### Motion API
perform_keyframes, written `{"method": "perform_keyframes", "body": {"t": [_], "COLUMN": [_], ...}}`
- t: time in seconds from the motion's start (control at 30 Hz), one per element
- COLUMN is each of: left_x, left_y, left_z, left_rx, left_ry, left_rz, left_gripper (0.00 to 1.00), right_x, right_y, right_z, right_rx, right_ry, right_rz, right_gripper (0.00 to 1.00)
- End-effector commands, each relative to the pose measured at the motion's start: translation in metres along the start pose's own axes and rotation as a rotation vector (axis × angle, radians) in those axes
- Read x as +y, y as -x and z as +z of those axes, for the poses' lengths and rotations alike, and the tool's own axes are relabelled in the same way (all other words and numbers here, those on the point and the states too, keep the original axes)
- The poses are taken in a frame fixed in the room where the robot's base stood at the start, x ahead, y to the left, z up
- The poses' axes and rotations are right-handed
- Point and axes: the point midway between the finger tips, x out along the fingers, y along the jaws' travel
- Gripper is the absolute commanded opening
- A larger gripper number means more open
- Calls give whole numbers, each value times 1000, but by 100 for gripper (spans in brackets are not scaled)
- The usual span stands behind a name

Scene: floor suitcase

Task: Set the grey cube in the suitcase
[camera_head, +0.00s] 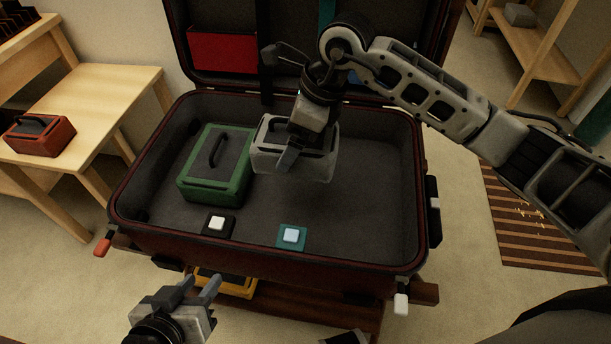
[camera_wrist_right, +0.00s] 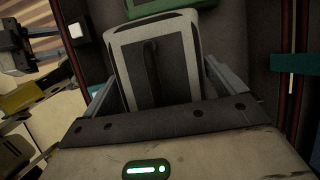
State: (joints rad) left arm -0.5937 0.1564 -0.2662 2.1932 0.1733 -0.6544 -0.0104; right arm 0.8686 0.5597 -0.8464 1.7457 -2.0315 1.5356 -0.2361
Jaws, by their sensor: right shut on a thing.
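The grey cube (camera_head: 262,162), a box with pale edges and a dark top, is in my right gripper (camera_head: 289,158), inside the rim of the open suitcase (camera_head: 360,246). In the right wrist view the grey cube (camera_wrist_right: 184,45) lies between the two fingers of that gripper (camera_wrist_right: 160,88), one on each side. I cannot tell whether its underside touches the suitcase floor. My left gripper (camera_head: 197,284) is open and empty in front of the suitcase, with its fingers apart.
A green box (camera_head: 233,184) with a black handle stands in the suitcase, just left of the grey cube. The suitcase's right side is clear. A red box (camera_head: 39,134) sits on the left table.

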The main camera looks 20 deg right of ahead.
Motion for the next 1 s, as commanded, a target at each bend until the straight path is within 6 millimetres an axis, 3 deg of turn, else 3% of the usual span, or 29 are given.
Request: {"method": "perform_keyframes", "body": {"t": [0.17, 0.47, 0.6, 0.73, 1.0], "left_x": [0, 0, 0, 0, 0], "left_y": [-1, -11, -18, -21, -21], "left_z": [1, 12, 18, 19, 16], "left_rx": [-4, -26, -42, -40, -23], "left_ry": [0, 2, 3, 2, 0], "left_rz": [2, 11, 18, 22, 25], "left_gripper": [36, 36, 36, 36, 36], "right_x": [-8, -40, -50, -57, -63], "right_y": [0, -6, -23, -33, -42], "right_z": [-16, -89, -118, -135, -151], "right_rx": [1, 4, 3, 1, 1], "right_ry": [-3, -5, -3, -1, 0], "right_rz": [-1, -1, 2, 1, 0], "right_gripper": [62, 62, 62, 62, 62]}}
